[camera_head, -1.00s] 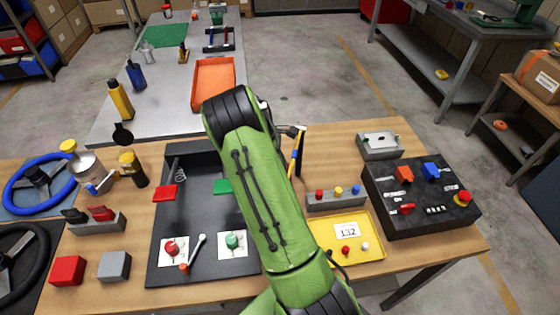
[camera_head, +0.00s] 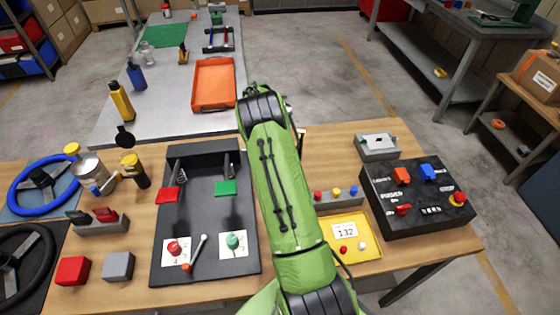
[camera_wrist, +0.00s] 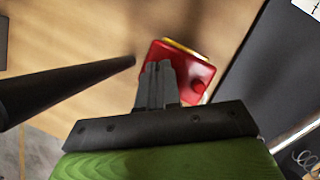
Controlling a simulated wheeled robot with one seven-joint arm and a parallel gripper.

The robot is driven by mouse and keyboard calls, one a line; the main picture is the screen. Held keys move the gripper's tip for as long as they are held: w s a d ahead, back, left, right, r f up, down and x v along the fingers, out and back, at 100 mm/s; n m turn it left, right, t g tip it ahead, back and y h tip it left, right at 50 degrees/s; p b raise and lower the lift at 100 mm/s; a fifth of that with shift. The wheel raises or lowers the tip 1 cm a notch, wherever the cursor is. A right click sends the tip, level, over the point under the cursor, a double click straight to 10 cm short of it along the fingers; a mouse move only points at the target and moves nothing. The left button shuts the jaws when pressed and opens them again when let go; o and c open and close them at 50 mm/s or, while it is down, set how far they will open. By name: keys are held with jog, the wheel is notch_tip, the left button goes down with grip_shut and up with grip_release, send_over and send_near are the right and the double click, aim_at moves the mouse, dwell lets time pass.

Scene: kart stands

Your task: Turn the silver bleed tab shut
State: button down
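My gripper (camera_wrist: 159,72) shows in the wrist view with its two fingers together, directly over or against a red box with a yellow edge and a round red knob (camera_wrist: 198,84). I cannot tell whether the fingertips touch the box, and nothing is clearly held between them. The silver bleed tab cannot be made out; the fingers cover part of the box. In the head view my green arm hides the gripper and this red box, on the wooden bench right of the black tray (camera_head: 206,205).
A black rod (camera_wrist: 65,88) stands close left of the fingers in the wrist view. In the head view a yellow tray (camera_head: 372,250), a grey block with coloured buttons (camera_head: 325,203) and a black switch panel (camera_head: 425,220) lie right of my arm. The black tray borders it on the left.

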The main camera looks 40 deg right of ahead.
jog(key=shift+d+m+y, duration=0.1)
jog(key=shift+m+y, duration=0.3)
jog(key=shift+m, duration=0.6)
jog(key=c, duration=1.3)
grip_release()
jog(key=shift+c, duration=0.2)
jog(key=p+v, duration=0.2)
jog(key=v, duration=1)
jog(key=shift+s, duration=0.1)
